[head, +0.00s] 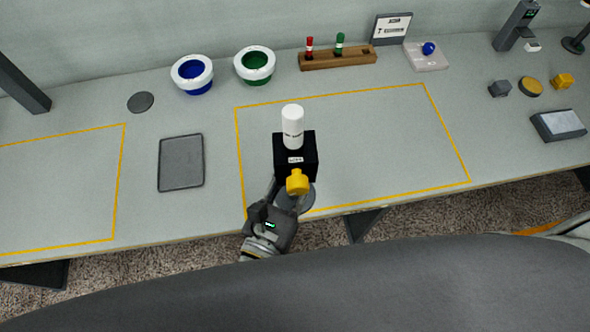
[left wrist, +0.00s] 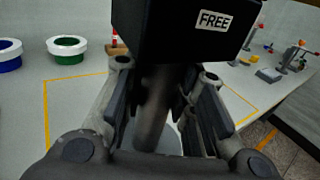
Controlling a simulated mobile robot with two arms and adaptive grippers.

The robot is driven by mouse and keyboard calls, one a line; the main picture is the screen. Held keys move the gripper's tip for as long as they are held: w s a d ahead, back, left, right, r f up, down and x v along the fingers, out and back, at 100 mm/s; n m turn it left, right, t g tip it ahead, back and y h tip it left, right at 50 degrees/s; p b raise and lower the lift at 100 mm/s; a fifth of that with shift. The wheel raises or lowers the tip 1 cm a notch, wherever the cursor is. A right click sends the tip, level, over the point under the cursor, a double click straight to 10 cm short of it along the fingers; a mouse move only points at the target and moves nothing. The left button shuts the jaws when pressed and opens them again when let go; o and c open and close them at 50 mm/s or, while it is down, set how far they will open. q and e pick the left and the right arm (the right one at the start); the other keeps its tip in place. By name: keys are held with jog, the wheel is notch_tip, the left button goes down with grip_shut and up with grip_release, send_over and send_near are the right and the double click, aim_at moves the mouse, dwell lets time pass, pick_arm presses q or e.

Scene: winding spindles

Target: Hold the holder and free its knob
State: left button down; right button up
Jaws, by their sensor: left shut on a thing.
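The holder is a black block (head: 308,155) with a small white label on its front. In the left wrist view the black block (left wrist: 180,30) fills the top and its label reads FREE. A white cylinder (head: 292,128) stands upright on top. The yellow knob (head: 297,183) is on the front side; the left wrist view does not show it. A grey post (left wrist: 153,110) runs down below the block to a round grey base (head: 307,199). My left gripper (left wrist: 162,88) is shut on the post, one finger on each side. My right gripper is not in view.
A grey tray (head: 181,186) lies left of the holder. A blue-lined bowl (head: 183,69), a green-lined bowl (head: 244,62) and a wooden rack (head: 338,60) stand at the back. The yellow-outlined area right of the holder is clear. The table's front edge is close to the holder.

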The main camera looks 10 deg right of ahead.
pick_arm(q)
jog(key=shift+w, duration=0.1)
jog(key=shift+w+d+f+b, duration=0.15)
jog(key=shift+w+f+b, duration=0.3)
jog(key=shift+w+f, duration=0.45)
jog(key=w+d+f+b, duration=0.2)
jog(key=w+f+b, duration=0.5)
jog(key=w, duration=0.5)
jog(key=shift+f, duration=1.4)
jog(key=shift+a+f+b, duration=0.1)
jog(key=shift+f+b, duration=0.6)
jog(key=shift+b, duration=0.05)
